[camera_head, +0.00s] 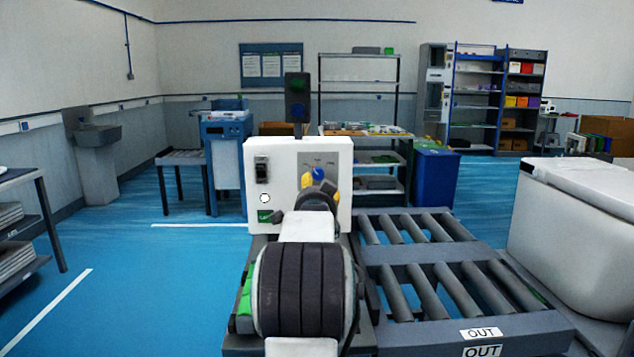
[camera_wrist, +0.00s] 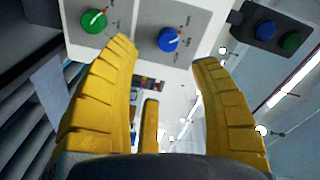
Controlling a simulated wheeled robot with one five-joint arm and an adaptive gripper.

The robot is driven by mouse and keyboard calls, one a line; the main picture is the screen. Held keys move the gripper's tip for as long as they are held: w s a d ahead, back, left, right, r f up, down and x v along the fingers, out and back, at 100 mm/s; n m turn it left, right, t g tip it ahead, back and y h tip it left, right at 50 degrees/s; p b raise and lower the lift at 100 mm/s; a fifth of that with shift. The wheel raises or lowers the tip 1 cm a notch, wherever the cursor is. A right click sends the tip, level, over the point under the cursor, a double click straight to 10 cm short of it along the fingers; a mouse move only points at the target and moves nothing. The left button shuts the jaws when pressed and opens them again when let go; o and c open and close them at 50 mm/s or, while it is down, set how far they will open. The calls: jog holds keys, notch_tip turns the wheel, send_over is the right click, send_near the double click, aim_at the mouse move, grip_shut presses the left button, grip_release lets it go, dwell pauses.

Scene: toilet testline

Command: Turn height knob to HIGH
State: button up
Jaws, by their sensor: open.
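A white control panel (camera_head: 285,155) stands straight ahead in the head view. It carries a blue knob (camera_head: 318,173), which shows above my gripper (camera_head: 317,182). In the wrist view the blue knob (camera_wrist: 168,40) has a red-and-white pointer and lies just beyond the gap between my yellow fingertips (camera_wrist: 166,54). The fingers are spread apart with nothing between them. A green knob (camera_wrist: 93,21) with a similar pointer is on the panel to the left, beyond the left finger. The scale labels are too small to read, so I cannot tell which knob is for height.
A black switch (camera_head: 262,170) is on the panel's left side. A roller conveyor (camera_head: 450,277) and a white toilet (camera_head: 580,215) are on the right. Blue floor (camera_head: 150,270) is clear on the left.

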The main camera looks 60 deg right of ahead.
aim_at(318, 174)
jog(key=shift+w+d+r+n+p, duration=0.15)
jog(key=shift+w+d+n+p, duration=0.8)
jog(key=shift+n, duration=3)
jog(key=shift+w+d+r+n+p, duration=0.15)
jog(key=shift+w+d+n, duration=0.75)
jog(key=shift+d+n, duration=2.4)
jog(key=shift+w+d+r+n+p, duration=0.15)
jog(key=shift+w+d+n+p, duration=0.6)
jog(key=shift+n, duration=3.9)
jog(key=shift+w+d+b, duration=0.2)
jog(key=shift+d+b, duration=0.1)
grip_shut()
